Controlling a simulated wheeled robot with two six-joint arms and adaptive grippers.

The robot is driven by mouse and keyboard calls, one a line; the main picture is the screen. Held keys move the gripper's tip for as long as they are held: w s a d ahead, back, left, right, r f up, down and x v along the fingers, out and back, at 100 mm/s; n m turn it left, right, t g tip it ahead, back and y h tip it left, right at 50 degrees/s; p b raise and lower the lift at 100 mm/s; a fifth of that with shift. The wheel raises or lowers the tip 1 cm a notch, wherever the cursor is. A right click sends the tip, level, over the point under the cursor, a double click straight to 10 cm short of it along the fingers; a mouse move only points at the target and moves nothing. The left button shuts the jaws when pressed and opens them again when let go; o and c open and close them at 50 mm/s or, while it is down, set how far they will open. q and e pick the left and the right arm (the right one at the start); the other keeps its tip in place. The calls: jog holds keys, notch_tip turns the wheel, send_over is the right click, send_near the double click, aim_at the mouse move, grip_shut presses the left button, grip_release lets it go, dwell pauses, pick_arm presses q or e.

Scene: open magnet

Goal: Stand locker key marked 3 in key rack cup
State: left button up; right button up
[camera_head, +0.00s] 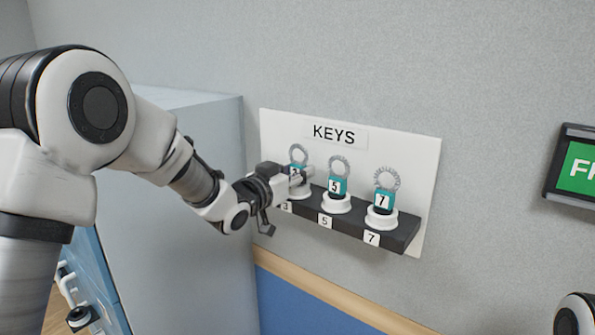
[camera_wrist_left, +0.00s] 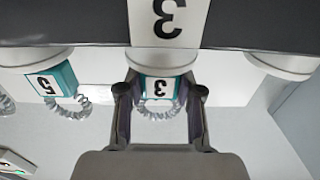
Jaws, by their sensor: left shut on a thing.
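The key marked 3 has a teal tag and a grey coil ring. It shows at the left end of the rack in the head view (camera_head: 298,153) and at the middle of the left wrist view (camera_wrist_left: 160,88). My left gripper (camera_head: 303,178) is shut on its tag, one finger on each side. The key is upright, with its lower end at the white cup (camera_wrist_left: 160,60) over label 3. Whether it bears on the cup's bottom is hidden. My right gripper is not in view.
The dark key rack shelf (camera_head: 340,221) is on a white KEYS board (camera_head: 415,160). Keys 5 (camera_head: 337,186) and 7 (camera_head: 383,200) stand in the cups to the right, close by. A grey cabinet (camera_head: 215,130) is left of the board.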

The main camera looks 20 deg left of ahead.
pick_arm(q)
jog(key=o, duration=1.1)
jog(key=shift+c, duration=0.2)
jog(key=v, duration=1.2)
